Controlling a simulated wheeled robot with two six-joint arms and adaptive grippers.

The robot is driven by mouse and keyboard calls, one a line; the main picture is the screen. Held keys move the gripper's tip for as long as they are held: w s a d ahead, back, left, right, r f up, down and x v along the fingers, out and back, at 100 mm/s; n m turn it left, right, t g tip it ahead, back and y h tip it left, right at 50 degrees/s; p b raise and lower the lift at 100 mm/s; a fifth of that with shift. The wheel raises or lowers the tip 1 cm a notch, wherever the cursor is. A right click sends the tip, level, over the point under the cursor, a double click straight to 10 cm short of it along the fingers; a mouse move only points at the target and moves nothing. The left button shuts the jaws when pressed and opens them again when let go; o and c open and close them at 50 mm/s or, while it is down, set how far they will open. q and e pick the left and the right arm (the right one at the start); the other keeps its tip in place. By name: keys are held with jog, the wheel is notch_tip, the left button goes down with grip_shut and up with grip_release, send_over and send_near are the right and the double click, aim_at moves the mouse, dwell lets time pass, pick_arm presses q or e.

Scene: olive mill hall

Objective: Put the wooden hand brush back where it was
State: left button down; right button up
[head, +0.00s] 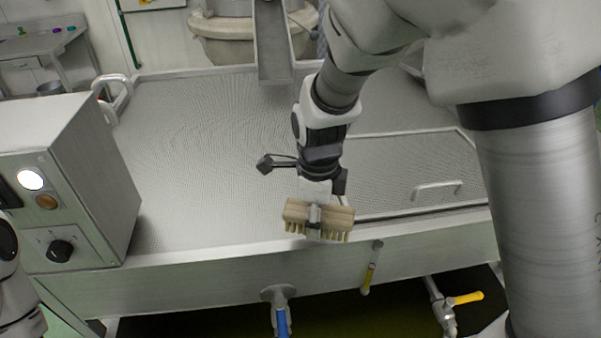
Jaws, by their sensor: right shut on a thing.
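The wooden hand brush (296,212) is a pale wooden block with light bristles pointing down. My right gripper (315,214) is shut on the middle of the brush. It holds the brush in front of the near rim of the metal machine, in the lower middle of the head view. Whether the brush touches the rim cannot be told. My left gripper is not in view; only a part of my left arm shows at the left edge.
A perforated metal machine top (200,150) fills the middle, with a handled lid (437,188) at right. A control box (75,185) with a knob stands at left. A metal chute (272,45) comes in at the back. Valves with blue (282,322) and yellow (467,298) handles sit below the front.

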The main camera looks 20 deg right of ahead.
jog(key=w+d+p, duration=0.1)
jog(key=w, duration=0.2)
jog(key=w+d+p, duration=0.1)
jog(key=w+d, duration=0.1)
jog(key=w, duration=0.1)
jog(key=w+d+f+p, duration=0.1)
jog(key=w+d, duration=0.1)
jog(key=w, duration=0.2)
jog(key=shift+d, duration=0.25)
notch_tip(320, 180, down, 4)
jog(key=shift+w+d+r+p, duration=0.15)
jog(key=shift+r+p, duration=0.1)
jog(key=shift+p, duration=0.8)
jog(key=shift+f, duration=0.55)
jog(key=o, duration=1.2)
jog(key=shift+f, duration=0.1)
jog(key=shift+r, duration=0.3)
notch_tip(320, 180, up, 12)
jog(key=b, duration=0.3)
jog(key=shift+a+r+b, duration=0.2)
jog(key=shift+r+b, duration=0.05)
jog(key=shift+b, duration=0.1)
